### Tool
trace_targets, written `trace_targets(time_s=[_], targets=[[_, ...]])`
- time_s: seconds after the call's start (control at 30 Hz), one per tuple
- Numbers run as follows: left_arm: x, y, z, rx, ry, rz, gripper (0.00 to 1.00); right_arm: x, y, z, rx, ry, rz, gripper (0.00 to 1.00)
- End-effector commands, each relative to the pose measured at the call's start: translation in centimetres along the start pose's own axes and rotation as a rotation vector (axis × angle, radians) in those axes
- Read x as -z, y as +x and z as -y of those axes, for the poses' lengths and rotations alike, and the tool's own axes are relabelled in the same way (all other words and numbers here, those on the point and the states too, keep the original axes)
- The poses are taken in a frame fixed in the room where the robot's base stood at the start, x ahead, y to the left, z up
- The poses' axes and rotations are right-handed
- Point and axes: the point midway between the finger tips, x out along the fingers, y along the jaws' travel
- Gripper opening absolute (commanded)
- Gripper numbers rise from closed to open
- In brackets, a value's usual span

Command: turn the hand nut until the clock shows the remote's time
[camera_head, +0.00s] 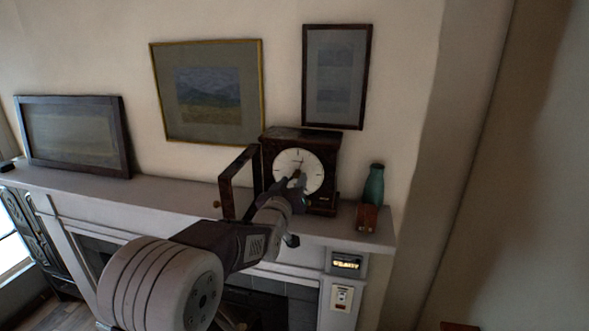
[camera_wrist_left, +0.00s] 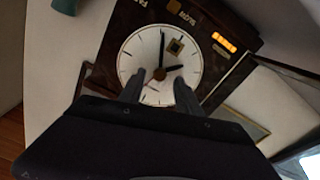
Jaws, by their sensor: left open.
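A dark wooden mantel clock (camera_head: 331,148) with a white round dial (camera_head: 313,163) stands on the mantel, its framed glass door (camera_head: 238,184) swung open to the left. My left gripper (camera_head: 299,181) reaches up to the dial's lower middle and hides part of it. In the left wrist view the open fingers (camera_wrist_left: 160,90) stand on either side of the dial's centre, with the clock hands (camera_wrist_left: 163,52) partly showing between and above them. My right gripper is not in view.
A green bottle (camera_head: 374,184) and a small wooden box (camera_head: 367,216) stand right of the clock on the mantel (camera_head: 150,197). A switch-like white panel (camera_head: 342,297) is below the display. Framed pictures (camera_head: 207,92) hang behind. The mantel left of the open door is mostly clear.

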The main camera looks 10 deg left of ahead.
Motion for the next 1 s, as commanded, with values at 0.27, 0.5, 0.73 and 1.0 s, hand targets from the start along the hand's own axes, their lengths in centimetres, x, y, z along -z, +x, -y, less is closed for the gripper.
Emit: trace_targets(time_s=[0.27,0.5,0.73,1.0], targets=[[0.0,2.0,0.0,0.0,0.0,-0.001,0.4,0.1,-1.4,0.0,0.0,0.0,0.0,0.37],[0.0,2.0,0.0,0.0,0.0,-0.001,0.23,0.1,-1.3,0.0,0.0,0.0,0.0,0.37],[-0.1,2.0,0.1,0.0,0.004,-0.001,0.0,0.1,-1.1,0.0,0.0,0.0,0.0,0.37],[0.0,2.0,0.0,0.0,0.103,-0.001,0.0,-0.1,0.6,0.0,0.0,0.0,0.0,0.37]])
